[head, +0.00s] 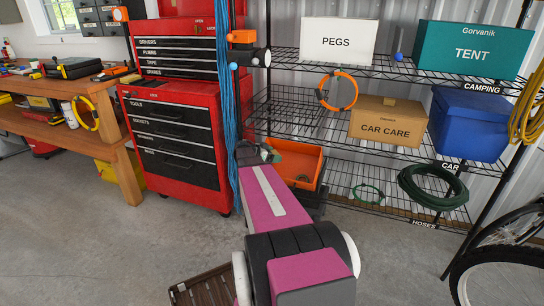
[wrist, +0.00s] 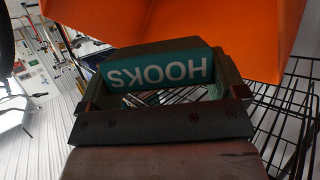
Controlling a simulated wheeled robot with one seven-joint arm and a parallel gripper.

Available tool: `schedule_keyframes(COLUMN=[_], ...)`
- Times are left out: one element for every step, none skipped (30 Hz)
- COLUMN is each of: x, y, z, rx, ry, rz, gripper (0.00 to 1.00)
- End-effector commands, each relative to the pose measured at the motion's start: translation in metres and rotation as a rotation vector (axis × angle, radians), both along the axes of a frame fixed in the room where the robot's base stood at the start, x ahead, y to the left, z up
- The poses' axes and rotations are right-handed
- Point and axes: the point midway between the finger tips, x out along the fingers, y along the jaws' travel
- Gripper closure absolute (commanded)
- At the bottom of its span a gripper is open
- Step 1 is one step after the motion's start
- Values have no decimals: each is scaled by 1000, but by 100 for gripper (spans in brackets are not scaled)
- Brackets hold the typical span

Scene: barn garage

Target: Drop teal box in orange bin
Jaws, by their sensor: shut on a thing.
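The teal box (wrist: 160,73) is small and carries the word HOOKS, upside down in the wrist view. My gripper (wrist: 163,91) is shut on it, with a dark finger at each end. In the head view my gripper (head: 256,153) is beside the upper left edge of the orange bin (head: 301,158), with little of the box visible. The orange bin also fills the top of the wrist view (wrist: 185,28), beyond the box. The box appears outside the bin, near its edge; the exact gap cannot be told. My arm hides part of the bin.
A wire shelf rack (head: 340,145) holds a pegs box (head: 338,41), a larger teal tent box (head: 474,50), a car care box (head: 388,120) and a blue bin (head: 468,122). A red tool chest (head: 178,140) stands left, with blue cords (head: 230,110) hanging beside it.

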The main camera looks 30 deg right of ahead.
Motion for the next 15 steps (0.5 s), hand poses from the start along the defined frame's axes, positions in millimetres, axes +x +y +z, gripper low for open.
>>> schedule_keyframes(x=[1,1,1,1,1,1,1,1,1,1,1,1,1,1,1], y=[-1,-1,-1,-1,-1,-1,-1,-1,-1,-1,-1,-1,-1,-1,-1], z=[0,0,0,0,0,0,0,0,0,0,0,0,0,0,0], rx=[0,0,0,0,0,0,0,0,0,0,0,0,0,0,0], ry=[0,0,0,0,0,0,0,0,0,0,0,0,0,0,0], rz=[0,0,0,0,0,0,0,0,0,0,0,0,0,0,0], gripper=[34,34,34,34,34,34,34,34,34,3,0,0,0,0,0])
